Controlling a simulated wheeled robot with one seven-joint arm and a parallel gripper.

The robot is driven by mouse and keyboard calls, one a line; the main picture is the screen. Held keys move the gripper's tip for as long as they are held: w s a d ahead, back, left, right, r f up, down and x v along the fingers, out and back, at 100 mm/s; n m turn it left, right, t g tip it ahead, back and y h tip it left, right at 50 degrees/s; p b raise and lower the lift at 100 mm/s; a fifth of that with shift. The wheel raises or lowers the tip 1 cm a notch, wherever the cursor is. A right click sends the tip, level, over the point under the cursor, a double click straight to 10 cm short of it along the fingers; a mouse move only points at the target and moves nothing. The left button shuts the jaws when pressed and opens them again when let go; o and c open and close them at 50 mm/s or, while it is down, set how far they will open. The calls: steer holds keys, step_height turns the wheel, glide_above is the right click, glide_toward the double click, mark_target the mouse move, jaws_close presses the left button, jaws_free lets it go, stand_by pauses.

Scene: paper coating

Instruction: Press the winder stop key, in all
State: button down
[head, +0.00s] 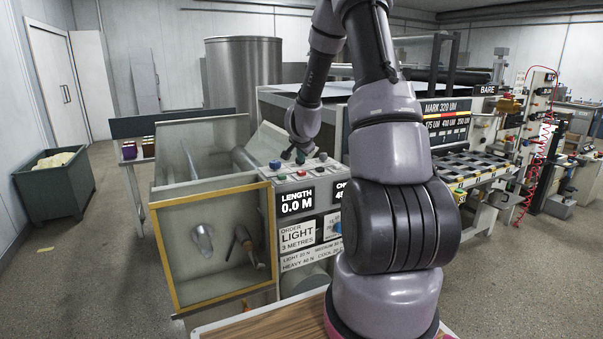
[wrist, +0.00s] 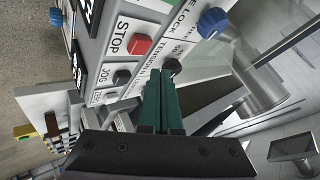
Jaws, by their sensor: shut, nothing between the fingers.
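The red stop key (wrist: 140,45), a square button beside the word STOP, sits on the sloping grey panel in the wrist view. In the head view a small red key (head: 302,173) shows on the console top. My gripper (wrist: 162,80) has its green fingers shut together and empty, pointing at the panel. Its tips appear close to a black knob (wrist: 172,67), to the right of and below the stop key in the wrist picture; contact cannot be told. In the head view my gripper (head: 294,154) hangs just over the back of the console top.
A black jog key (wrist: 122,77) lies beside the stop key, and a blue knob (wrist: 212,22) is at the upper right. The console display (head: 297,201) reads LENGTH 0.0 M. A yellow-framed guard (head: 215,190) stands left of the console. A metal roller (wrist: 262,88) lies beyond the panel.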

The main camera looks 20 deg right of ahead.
mark_target(301, 173)
steer(key=shift+f, duration=1)
stand_by(1.3)
steer(key=shift+f, duration=0.85)
stand_by(0.8)
steer(key=shift+r, duration=0.85)
steer(key=shift+r, duration=2.55)
